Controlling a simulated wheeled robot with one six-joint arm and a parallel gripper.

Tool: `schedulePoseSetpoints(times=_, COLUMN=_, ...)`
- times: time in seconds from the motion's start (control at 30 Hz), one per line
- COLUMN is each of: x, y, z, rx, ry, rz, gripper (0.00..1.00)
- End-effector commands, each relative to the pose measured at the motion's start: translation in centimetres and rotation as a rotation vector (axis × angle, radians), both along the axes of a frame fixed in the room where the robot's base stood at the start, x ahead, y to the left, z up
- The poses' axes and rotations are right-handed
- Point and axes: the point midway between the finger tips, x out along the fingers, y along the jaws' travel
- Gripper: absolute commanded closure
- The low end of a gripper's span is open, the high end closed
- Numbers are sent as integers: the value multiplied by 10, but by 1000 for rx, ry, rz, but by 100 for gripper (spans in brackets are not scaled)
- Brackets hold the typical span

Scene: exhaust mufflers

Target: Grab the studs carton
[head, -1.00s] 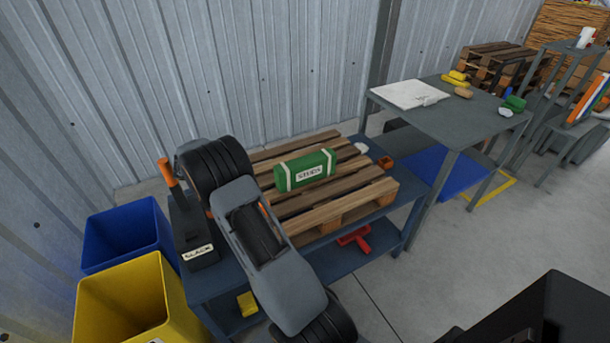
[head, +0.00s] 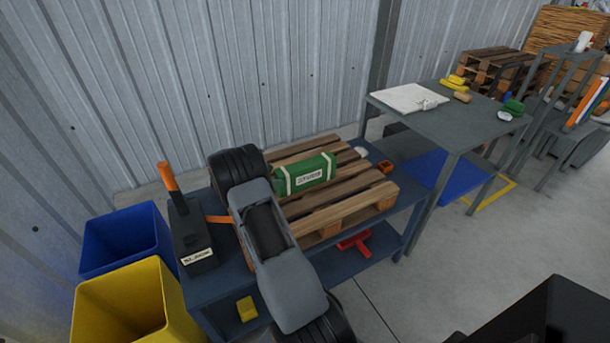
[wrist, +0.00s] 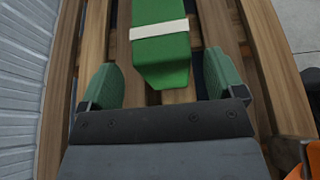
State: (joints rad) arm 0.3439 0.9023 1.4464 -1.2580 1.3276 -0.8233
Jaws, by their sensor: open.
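The studs carton (head: 305,174) is a green box with white bands and a label. It lies on a wooden pallet (head: 345,203) on the blue bench. In the wrist view the near end of the carton (wrist: 163,60) lies ahead, between the lines of the two green fingers. My gripper (wrist: 164,84) is open, one finger on each side of the carton's near end, with gaps showing on both sides. Whether the fingers are down at its height I cannot tell. In the head view my arm hides the gripper.
A black box with an orange handle (head: 190,230) stands left of the pallet. An orange item (head: 386,166) sits at the bench's right end. Blue (head: 125,238) and yellow (head: 135,300) bins stand at left. A grey table (head: 450,125) stands at right.

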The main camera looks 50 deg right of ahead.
Motion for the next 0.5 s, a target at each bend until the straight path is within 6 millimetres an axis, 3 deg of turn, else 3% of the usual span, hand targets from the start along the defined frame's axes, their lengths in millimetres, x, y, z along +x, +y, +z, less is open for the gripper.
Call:
schedulePoseSetpoints(times=0.3, x=-16, y=-33, z=-17, rx=2, ry=1, rz=-4, gripper=12)
schedulePoseSetpoints(times=0.5, x=-17, y=-38, z=-19, rx=1, ry=0, rz=0, gripper=12)
